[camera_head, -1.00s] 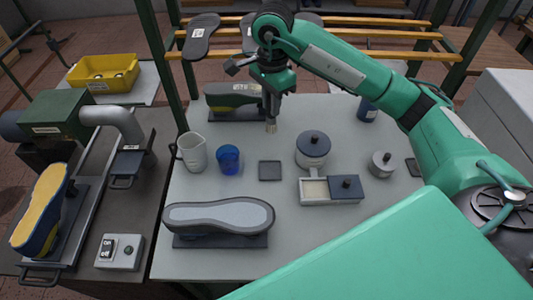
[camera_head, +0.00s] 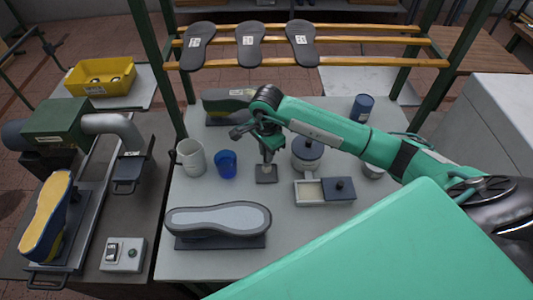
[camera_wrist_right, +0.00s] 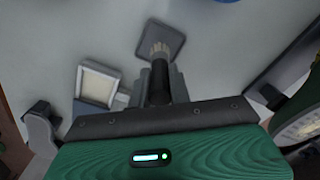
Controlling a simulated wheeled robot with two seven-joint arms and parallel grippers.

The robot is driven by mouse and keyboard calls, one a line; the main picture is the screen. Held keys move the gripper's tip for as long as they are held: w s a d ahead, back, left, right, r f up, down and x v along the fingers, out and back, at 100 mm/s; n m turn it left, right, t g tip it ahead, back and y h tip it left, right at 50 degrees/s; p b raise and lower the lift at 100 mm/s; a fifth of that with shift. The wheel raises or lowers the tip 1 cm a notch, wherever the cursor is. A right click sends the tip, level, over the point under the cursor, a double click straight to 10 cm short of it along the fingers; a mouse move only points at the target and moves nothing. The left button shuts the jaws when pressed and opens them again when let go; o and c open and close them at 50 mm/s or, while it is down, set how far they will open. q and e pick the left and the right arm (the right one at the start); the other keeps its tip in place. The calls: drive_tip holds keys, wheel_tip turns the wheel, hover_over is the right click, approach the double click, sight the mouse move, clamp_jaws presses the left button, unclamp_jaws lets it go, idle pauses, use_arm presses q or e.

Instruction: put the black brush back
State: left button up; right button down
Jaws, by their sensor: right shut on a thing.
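My right gripper (camera_head: 267,152) is shut on the black brush (camera_wrist_right: 159,80), which points bristles-down. The pale bristles also show in the head view (camera_head: 266,167). They are over the small dark square plate (camera_head: 266,178), which also shows in the wrist view (camera_wrist_right: 170,38). I cannot tell whether the bristles touch it. The fingers hide part of the brush handle. My left gripper is not in view.
A blue cup (camera_head: 226,163) and a white pitcher (camera_head: 190,157) stand left of the plate. A lidded pot (camera_head: 307,153) and a two-part box (camera_head: 309,192) are to the right. A shoe sole on a last (camera_head: 218,220) lies in front.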

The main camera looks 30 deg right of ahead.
sight(266, 168)
wheel_tip(266, 168, down, 2)
drive_tip(key=shift+f, duration=0.1)
drive_tip(key=shift+f, duration=0.2)
drive_tip(key=c, duration=1.3)
unclamp_jaws()
